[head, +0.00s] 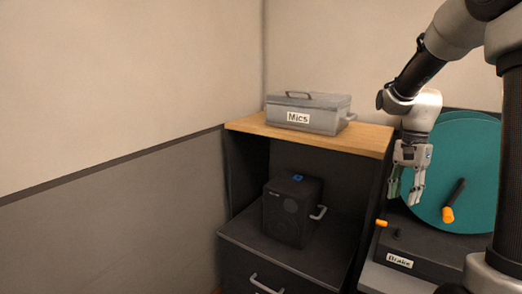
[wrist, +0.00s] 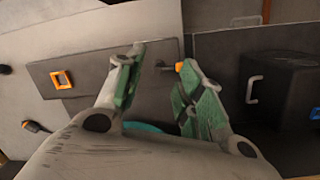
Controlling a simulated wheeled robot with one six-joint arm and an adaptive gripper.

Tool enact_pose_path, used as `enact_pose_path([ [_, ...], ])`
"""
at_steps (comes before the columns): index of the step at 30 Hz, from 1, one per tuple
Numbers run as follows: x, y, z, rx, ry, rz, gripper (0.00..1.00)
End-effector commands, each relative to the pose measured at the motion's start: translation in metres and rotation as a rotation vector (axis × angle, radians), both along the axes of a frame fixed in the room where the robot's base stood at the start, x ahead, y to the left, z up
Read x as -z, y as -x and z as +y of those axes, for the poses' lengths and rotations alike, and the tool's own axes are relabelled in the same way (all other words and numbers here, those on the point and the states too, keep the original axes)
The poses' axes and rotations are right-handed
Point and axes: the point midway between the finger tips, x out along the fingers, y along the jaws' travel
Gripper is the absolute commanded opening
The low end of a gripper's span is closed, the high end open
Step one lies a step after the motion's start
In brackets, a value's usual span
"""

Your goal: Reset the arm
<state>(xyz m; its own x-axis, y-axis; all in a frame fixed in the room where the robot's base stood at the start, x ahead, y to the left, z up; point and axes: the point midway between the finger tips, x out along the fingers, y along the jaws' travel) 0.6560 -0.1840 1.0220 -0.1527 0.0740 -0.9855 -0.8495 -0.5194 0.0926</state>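My gripper (head: 405,193) hangs from my arm on the right of the head view, fingers pointing down. It is in front of the left part of a large teal disc and above a dark box labelled Brake (head: 425,252). In the wrist view its two green-padded fingers (wrist: 161,58) stand apart with nothing held between them. A small orange-tipped lever (head: 381,223) is below and left of the fingers. An orange tip also shows by the right finger in the wrist view (wrist: 180,66); I cannot tell whether they touch.
The teal disc (head: 472,165) carries a dark handle with an orange end (head: 447,214). To the left, a wood-topped cabinet (head: 370,139) bears a grey Mics case (head: 308,113). A black speaker-like box (head: 285,212) sits on its lower shelf. The wall at far left is bare.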

Motion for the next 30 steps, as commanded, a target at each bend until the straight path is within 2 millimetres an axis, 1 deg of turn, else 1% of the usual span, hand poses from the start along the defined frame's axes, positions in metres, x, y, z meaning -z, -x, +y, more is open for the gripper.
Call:
enact_pose_path([
  [1,-0.013,0.022,0.004,-0.169,-0.011,-0.044,0.37],
  [3,-0.029,0.052,0.009,-0.411,-0.018,-0.104,0.37],
  [5,-0.04,0.075,0.013,-0.582,-0.013,-0.15,0.37],
  [6,-0.047,0.09,0.015,-0.681,-0.004,-0.18,0.37],
  [10,-0.062,0.137,0.022,-0.915,0.041,-0.275,0.37],
  [12,-0.068,0.158,0.026,-0.978,0.072,-0.324,0.37],
  [15,-0.075,0.18,0.029,-0.998,0.114,-0.39,0.37],
  [18,-0.083,0.192,0.032,-1.009,0.146,-0.45,0.37],
  [22,-0.095,0.196,0.034,-1.015,0.177,-0.508,0.37],
  [30,-0.098,0.196,0.035,-1.019,0.18,-0.52,0.37],
])
